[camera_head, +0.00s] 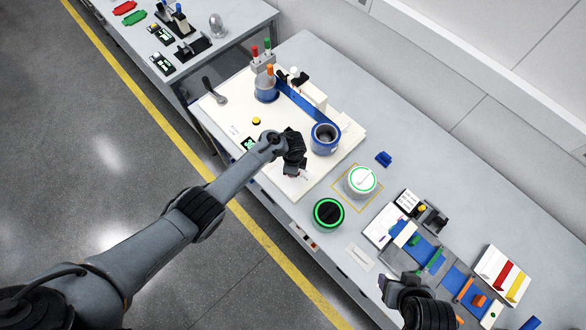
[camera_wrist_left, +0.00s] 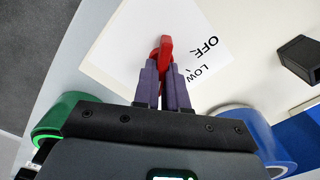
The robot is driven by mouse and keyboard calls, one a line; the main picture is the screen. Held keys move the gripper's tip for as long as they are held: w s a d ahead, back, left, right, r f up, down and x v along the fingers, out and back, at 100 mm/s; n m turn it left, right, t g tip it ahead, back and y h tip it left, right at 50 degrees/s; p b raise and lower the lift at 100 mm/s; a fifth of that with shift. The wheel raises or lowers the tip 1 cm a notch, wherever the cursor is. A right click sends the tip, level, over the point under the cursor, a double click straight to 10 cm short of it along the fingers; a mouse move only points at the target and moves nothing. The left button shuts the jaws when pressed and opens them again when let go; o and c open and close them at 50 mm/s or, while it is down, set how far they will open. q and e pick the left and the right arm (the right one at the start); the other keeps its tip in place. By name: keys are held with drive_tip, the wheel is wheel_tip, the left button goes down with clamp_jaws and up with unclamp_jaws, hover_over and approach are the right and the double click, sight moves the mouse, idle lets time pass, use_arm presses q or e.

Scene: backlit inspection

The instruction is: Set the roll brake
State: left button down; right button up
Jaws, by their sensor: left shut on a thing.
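In the left wrist view a red brake lever (camera_wrist_left: 166,48) stands over a white plate (camera_wrist_left: 122,52) printed with OFF and LOW. My left gripper (camera_wrist_left: 164,72) is shut on it, one purple finger on each side. The rest of the scale is hidden behind the fingers. In the head view my left gripper (camera_head: 296,172) is at the near edge of the cream board (camera_head: 224,118), and its wrist hides the lever. A blue-rimmed roll (camera_head: 325,138) stands just right of it. My right gripper (camera_head: 384,284) is at the bottom, over the bench; its jaws are unclear.
A white round part with a green ring (camera_head: 361,182) and a black one with a green ring (camera_head: 328,214) stand to the right. A blue-filled flask (camera_head: 266,90) stands farther back. Fixtures with blue strips (camera_head: 428,250) crowd the right end of the bench.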

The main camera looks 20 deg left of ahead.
use_arm(q)
drive_tip(key=shift+m, duration=0.5)
drive_tip(key=c, duration=1.2)
unclamp_jaws()
wheel_tip(320, 180, up, 11)
drive_tip(key=p, duration=0.3)
drive_tip(key=shift+f, duration=0.1)
drive_tip(key=shift+s, duration=0.1)
